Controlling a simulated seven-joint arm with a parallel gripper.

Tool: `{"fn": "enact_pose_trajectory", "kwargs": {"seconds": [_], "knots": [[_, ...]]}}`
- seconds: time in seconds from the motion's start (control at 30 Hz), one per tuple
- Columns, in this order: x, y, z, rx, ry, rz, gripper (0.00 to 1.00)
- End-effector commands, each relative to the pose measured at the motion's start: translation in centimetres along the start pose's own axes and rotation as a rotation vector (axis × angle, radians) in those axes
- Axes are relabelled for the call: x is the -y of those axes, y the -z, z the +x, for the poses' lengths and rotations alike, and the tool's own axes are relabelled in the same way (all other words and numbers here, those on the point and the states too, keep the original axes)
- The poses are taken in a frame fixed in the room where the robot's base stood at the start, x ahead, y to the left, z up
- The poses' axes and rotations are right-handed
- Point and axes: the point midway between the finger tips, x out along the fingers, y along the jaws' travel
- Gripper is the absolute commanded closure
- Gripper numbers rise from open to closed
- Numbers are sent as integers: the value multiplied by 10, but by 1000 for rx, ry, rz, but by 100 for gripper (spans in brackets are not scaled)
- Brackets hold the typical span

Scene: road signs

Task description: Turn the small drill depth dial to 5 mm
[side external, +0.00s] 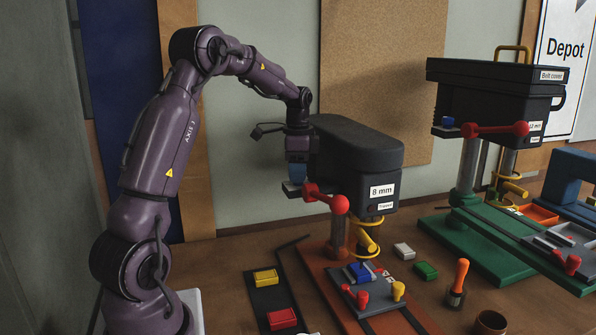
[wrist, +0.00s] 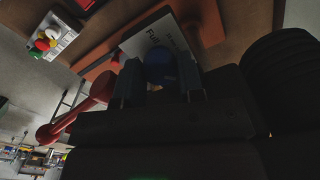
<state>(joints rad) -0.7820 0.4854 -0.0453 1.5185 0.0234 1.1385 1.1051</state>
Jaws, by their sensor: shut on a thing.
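The small drill (side external: 350,150) is a dark machine labelled "8 mm" on a red-brown base. The depth dial (wrist: 157,65) shows in the wrist view as a dark blue round knob between my fingers. My gripper (wrist: 160,80) is shut on it. In the side external view my gripper (side external: 297,178) is at the left side of the drill head, just behind the red lever. A pale plate (wrist: 150,36) beyond the dial bears text starting "Full", partly covered. I cannot read a dial setting in either view.
The drill's red lever (side external: 325,196) runs close beside my gripper; it also shows in the wrist view (wrist: 76,110). A yellow block (side external: 265,277) and a red block (side external: 282,318) lie on a dark strip. A larger drill (side external: 480,98) stands at the right.

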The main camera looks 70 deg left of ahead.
Motion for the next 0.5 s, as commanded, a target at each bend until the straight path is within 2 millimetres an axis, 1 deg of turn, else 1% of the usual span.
{"fn": "enact_pose_trajectory", "kwargs": {"seconds": [0.2, 0.5], "knots": [[0, 0, -2, -1, 2, 181, 88], [0, 0, -2, -1, 2, 354, 88]]}}
